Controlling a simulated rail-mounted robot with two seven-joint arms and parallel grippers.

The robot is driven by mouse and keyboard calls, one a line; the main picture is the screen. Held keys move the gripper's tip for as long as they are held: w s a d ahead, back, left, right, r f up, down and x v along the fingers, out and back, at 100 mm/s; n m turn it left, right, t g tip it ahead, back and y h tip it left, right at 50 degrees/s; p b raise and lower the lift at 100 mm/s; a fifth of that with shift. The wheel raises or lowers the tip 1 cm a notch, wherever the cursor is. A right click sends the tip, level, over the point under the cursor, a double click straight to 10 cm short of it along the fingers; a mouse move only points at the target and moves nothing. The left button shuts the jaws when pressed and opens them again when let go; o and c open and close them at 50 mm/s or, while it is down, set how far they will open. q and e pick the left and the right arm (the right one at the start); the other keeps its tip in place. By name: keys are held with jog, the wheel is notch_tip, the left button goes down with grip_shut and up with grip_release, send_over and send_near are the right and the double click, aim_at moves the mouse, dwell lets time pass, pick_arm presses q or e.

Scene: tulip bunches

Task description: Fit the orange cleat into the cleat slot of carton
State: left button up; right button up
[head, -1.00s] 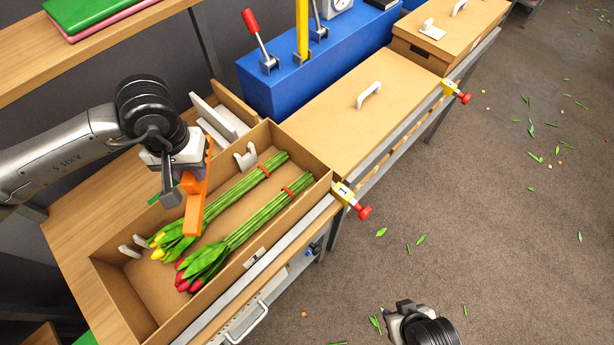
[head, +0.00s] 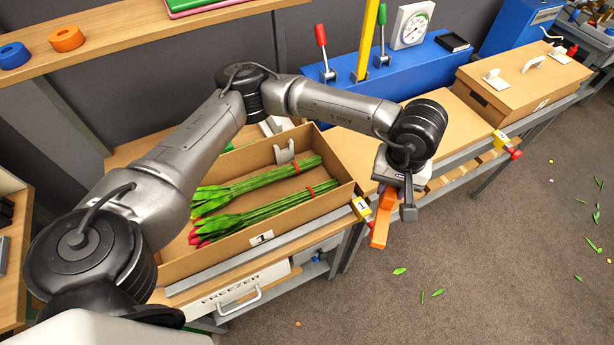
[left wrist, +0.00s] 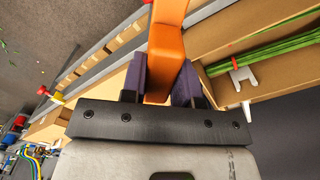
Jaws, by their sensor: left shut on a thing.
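The orange cleat (head: 381,218) is held in my left gripper (head: 389,188), beyond the right end of the open carton (head: 312,212) and near the table's front edge. In the left wrist view the cleat (left wrist: 168,38) sits between the two dark finger pads of the gripper (left wrist: 170,80). The carton is open, marked 1, and holds two tulip bunches (head: 270,200), partly hidden by my left arm. A white bracket (head: 286,151) stands at its far wall and also shows in the left wrist view (left wrist: 242,77). I cannot make out the cleat slot. My right gripper is out of view.
A yellow clamp with a red knob (head: 363,209) sits at the front rail, close to the cleat. A blue block with levers (head: 345,85) stands behind. A lidded carton (head: 515,85) is at the back right. The aisle floor (head: 480,230) is open.

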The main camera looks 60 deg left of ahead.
pick_arm(q)
jog(key=n, duration=0.2)
jog(key=shift+s+a+f+n, duration=0.1)
jog(key=shift+a+f+n, duration=0.15)
jog(key=shift+a+n, duration=0.15)
jog(key=s+a+f+m+p, duration=0.15)
jog(key=s+a+m, duration=0.25)
jog(key=a+m, duration=0.9)
jog(key=s+a+f+m+p, duration=0.1)
jog(key=s+a+m+p, duration=0.3)
jog(key=a+m, duration=0.9)
jog(key=d+f+m+b, duration=0.1)
jog(key=d+f+m, duration=0.2)
jog(key=f, duration=0.7)
jog(key=shift+s+d+m+b, duration=0.3)
jog(key=shift+d+m+b, duration=0.1)
jog(key=shift+d, duration=0.15)
